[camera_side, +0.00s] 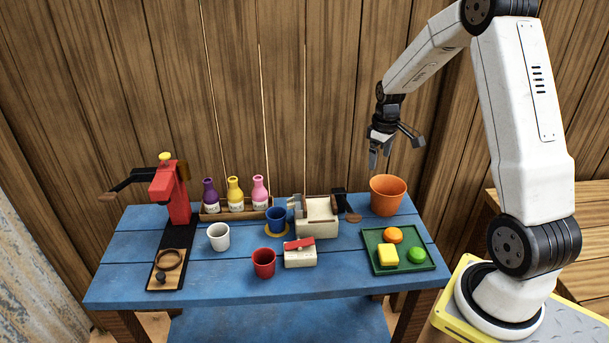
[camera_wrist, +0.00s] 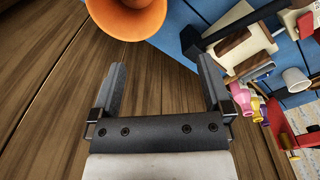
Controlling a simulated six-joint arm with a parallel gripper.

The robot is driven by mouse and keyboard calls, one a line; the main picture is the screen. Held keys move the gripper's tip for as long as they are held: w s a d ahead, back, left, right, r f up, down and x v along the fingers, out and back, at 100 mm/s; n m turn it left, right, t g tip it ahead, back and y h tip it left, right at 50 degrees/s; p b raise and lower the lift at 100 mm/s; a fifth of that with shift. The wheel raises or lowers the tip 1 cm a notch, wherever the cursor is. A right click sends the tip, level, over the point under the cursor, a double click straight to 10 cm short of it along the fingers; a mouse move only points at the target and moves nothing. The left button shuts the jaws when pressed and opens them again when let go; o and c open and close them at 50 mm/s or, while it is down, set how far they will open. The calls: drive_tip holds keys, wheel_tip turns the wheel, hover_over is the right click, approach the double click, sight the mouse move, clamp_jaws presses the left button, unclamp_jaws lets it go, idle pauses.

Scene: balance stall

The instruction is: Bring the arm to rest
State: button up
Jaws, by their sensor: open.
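My gripper (camera_side: 380,158) hangs above the back right of the blue table, near the plank wall, at the end of my raised white arm. Its jaws are open and empty. In the wrist view the two fingers of my gripper (camera_wrist: 163,92) stand wide apart with only wooden planks between them. The orange pot (camera_side: 387,196) stands on the table just below and right of the fingertips, apart from them. The pot also shows at the top of the wrist view (camera_wrist: 125,18).
The blue table (camera_side: 200,285) holds a green tray (camera_side: 428,264) with fruit-like pieces, a cream box device (camera_side: 318,222), cups, several bottles in a rack (camera_side: 228,215) and a red press (camera_side: 174,195). The plank wall (camera_side: 290,90) stands close behind. The air above the table's middle is free.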

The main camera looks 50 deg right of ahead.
drive_tip(key=s+a+t, duration=0.1)
drive_tip(key=s+a, duration=0.3)
drive_tip(key=a, duration=0.9)
drive_tip(key=s+a+r+t, duration=0.1)
drive_tip(key=s+a, duration=0.3)
drive_tip(key=a, duration=1)
drive_tip(key=shift+s, duration=0.2)
